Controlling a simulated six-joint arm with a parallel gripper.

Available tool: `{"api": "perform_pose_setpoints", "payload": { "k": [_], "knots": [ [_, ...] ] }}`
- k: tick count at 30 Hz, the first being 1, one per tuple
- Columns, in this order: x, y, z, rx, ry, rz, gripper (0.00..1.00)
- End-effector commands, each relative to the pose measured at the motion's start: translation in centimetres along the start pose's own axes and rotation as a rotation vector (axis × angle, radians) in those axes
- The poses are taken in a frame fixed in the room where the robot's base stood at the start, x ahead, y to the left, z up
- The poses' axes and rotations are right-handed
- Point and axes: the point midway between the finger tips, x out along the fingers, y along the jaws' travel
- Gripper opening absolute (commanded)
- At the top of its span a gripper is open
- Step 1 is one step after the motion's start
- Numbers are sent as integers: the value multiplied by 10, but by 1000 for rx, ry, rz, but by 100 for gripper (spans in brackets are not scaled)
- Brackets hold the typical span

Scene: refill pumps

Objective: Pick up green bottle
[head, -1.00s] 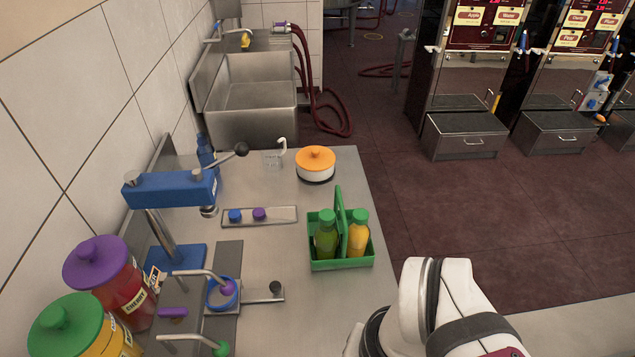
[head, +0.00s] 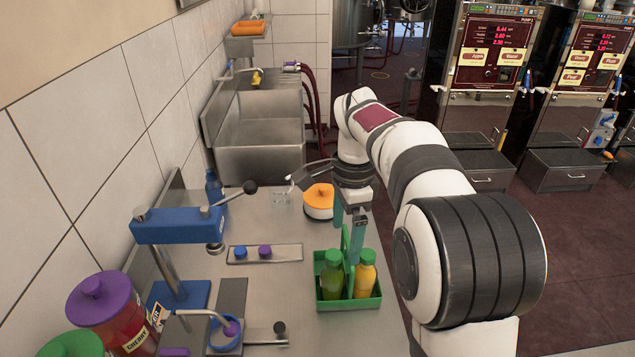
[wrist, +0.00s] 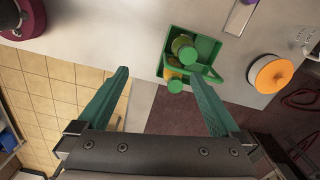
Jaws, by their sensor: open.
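The green bottle (head: 332,283) has a green cap and stands upright in the left side of a green caddy (head: 348,304) on the steel counter. A yellow bottle (head: 364,280) with a green cap stands in the right side of the caddy. My gripper (head: 346,243) is open and empty, with its teal fingers pointing down above and behind the caddy. One finger partly hides the caddy's middle handle. In the wrist view, the green bottle (wrist: 181,43) shows beyond the fingertips, with the caddy around it.
An orange-lidded pot (head: 318,201) stands behind the caddy. A tray with blue and purple caps (head: 265,253) lies to the left. A blue press (head: 178,226) and large jars stand at the left wall. The counter between tray and caddy is bare.

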Motion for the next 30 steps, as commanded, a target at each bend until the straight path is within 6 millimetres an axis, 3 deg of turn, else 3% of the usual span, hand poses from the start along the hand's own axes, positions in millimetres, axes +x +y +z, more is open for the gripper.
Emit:
{"api": "perform_pose_setpoints", "payload": {
  "k": [1,3,6,15,27,30],
  "knots": [
    [11,-21,-4,67,9,3,100],
    [20,-40,-8,143,21,-2,100],
    [32,-50,-10,189,27,-3,100],
    [111,-50,-12,191,27,-1,100],
    [176,-56,-4,190,27,-4,100],
    [183,-56,-4,190,26,-6,100]
  ]
}}
